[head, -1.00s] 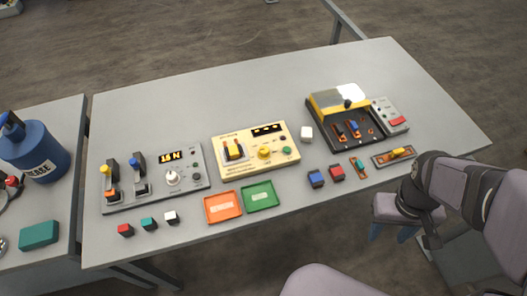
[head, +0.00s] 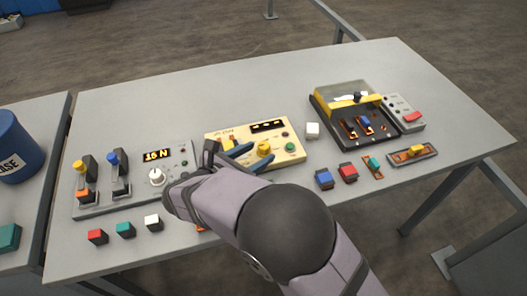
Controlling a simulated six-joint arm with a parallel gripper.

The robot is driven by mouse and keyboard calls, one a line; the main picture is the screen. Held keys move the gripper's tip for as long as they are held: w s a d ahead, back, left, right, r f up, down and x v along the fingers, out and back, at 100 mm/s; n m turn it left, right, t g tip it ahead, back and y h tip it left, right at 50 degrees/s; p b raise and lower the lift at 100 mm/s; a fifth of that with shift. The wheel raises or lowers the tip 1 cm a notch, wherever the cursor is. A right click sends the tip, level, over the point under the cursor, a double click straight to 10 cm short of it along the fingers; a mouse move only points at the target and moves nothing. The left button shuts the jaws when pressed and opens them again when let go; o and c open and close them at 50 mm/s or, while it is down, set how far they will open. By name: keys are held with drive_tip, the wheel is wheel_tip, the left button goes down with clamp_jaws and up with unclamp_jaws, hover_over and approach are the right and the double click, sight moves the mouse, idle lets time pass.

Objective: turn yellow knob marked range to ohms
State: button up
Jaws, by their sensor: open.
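A grey panel with levers, a white knob (head: 157,177) and a lit display stands left. A green button (head: 290,147) is close right of the yellow knob. The table's back strip is clear.

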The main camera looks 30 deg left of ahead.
sight(263, 145)
drive_tip(key=shift+s+a+n+t+y, duration=0.15)
drive_tip(key=shift+s+a+n, duration=0.05)
drive_tip(key=shift+a, duration=0.25)
drive_tip(key=shift+s+a+n+t+y, duration=0.15)
drive_tip(key=shift+s+a+n, duration=0.05)
drive_tip(key=shift+a, duration=0.2)
drive_tip(key=shift+p+x, duration=0.85)
drive_tip(key=shift+x, duration=2.8)
drive_tip(key=shift+f, duration=0.1)
drive_tip(key=c, duration=1.1)
